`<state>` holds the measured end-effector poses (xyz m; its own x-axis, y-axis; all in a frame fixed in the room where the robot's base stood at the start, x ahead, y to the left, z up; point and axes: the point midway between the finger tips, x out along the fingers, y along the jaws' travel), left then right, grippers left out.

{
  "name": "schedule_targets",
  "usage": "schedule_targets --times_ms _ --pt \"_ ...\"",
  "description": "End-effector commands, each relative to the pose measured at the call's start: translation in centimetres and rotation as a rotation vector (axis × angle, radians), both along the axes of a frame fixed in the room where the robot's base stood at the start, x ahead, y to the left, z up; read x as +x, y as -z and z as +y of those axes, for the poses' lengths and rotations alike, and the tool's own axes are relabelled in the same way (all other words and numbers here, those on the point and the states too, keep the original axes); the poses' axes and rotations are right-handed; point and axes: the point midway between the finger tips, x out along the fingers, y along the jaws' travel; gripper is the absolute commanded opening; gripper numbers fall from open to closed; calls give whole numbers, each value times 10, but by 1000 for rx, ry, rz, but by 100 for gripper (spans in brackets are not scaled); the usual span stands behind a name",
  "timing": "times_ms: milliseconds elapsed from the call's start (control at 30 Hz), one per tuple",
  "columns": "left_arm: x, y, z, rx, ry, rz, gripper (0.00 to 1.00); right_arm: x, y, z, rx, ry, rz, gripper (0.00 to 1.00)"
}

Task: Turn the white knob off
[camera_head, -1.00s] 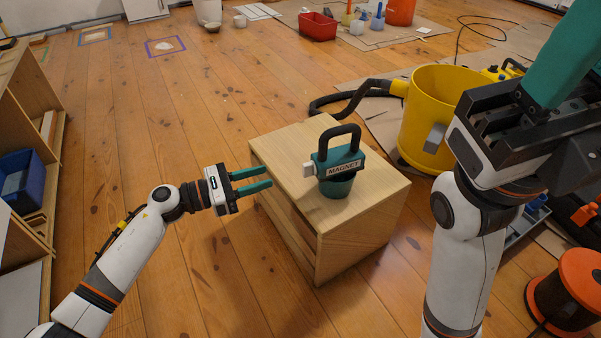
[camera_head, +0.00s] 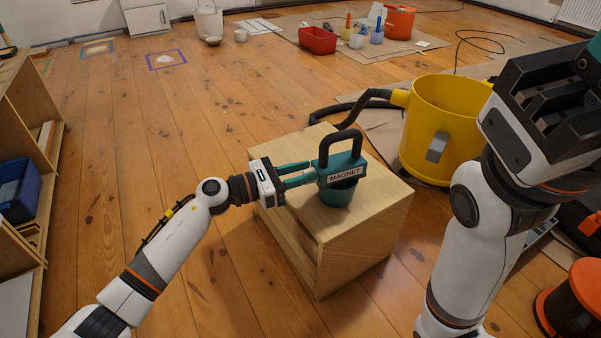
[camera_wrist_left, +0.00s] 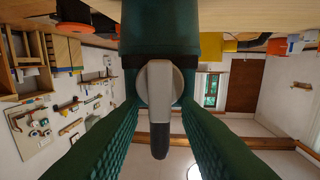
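The teal magnet (camera_head: 342,172) with a black handle and a "MAGNET" label stands on the wooden box (camera_head: 365,235). In the wrist view its knob (camera_wrist_left: 160,84) is a pale grey-white disc with a raised bar and a dark tip, pointing down in the picture. My left gripper (camera_head: 307,172) is at the magnet's left side with its teal fingers on both sides of the knob, which they hide in the head view. The wrist view shows gaps between the fingers and the bar, so they are open.
A yellow bucket (camera_head: 440,120) with a black hose stands behind and right of the box. An orange reel (camera_head: 578,300) is at lower right. Wooden shelves (camera_head: 45,145) with a blue bin stand at left. The floor between shelves and box is clear.

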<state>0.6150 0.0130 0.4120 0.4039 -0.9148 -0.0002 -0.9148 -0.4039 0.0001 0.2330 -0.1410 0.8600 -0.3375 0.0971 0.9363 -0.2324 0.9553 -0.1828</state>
Motion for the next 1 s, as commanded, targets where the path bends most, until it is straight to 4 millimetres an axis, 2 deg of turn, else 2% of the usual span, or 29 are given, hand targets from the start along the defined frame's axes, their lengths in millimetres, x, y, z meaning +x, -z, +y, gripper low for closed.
schedule_targets --times_ms 33,100,133,567,667,1000 --pt "0 0 0 0 0 0 21 0 0 0 0 0 0 36" --pt "0 0 0 0 0 0 10 0 0 0 0 0 0 36" --pt "0 0 0 0 0 0 7 0 0 0 0 0 0 36" --pt "1 -2 1 -39 0 93 7 4 -6 -1 4 -4 10 36" --pt "3 -2 2 -68 0 157 7 18 1 -1 3 -1 57 36" --pt "8 -1 4 -192 -1 441 7 38 8 -3 8 -7 136 36"
